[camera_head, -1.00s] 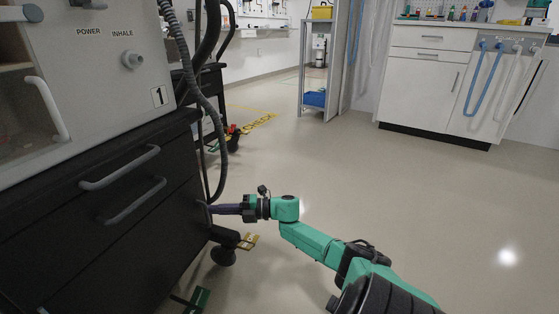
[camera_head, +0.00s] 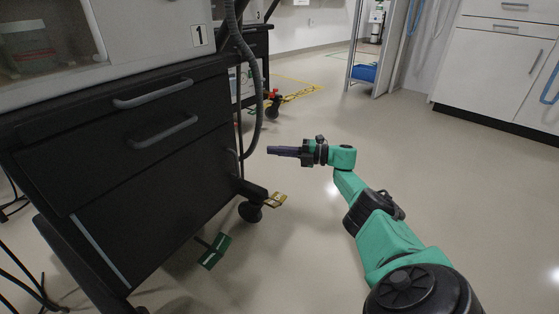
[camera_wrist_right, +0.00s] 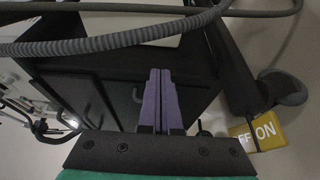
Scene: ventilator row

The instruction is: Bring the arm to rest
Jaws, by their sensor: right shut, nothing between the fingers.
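My right arm, green and black, comes in from the lower right in the head view. Its right gripper (camera_head: 272,150) has dark purple fingers that point left, towards the black cart (camera_head: 160,190). The fingers are shut together with nothing between them. They look clear of the cart's side and the hanging hose. In the wrist view the purple fingers (camera_wrist_right: 160,98) lie side by side in front of the dark cart. My left gripper is not in view.
A grey hose (camera_head: 257,95) hangs by the cart's right corner; it crosses the wrist view's top (camera_wrist_right: 120,35). A yellow pedal (camera_head: 277,200) and a green pedal (camera_head: 214,251) are low by the cart. White cabinets (camera_head: 497,65) stand at the right. Floor between is clear.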

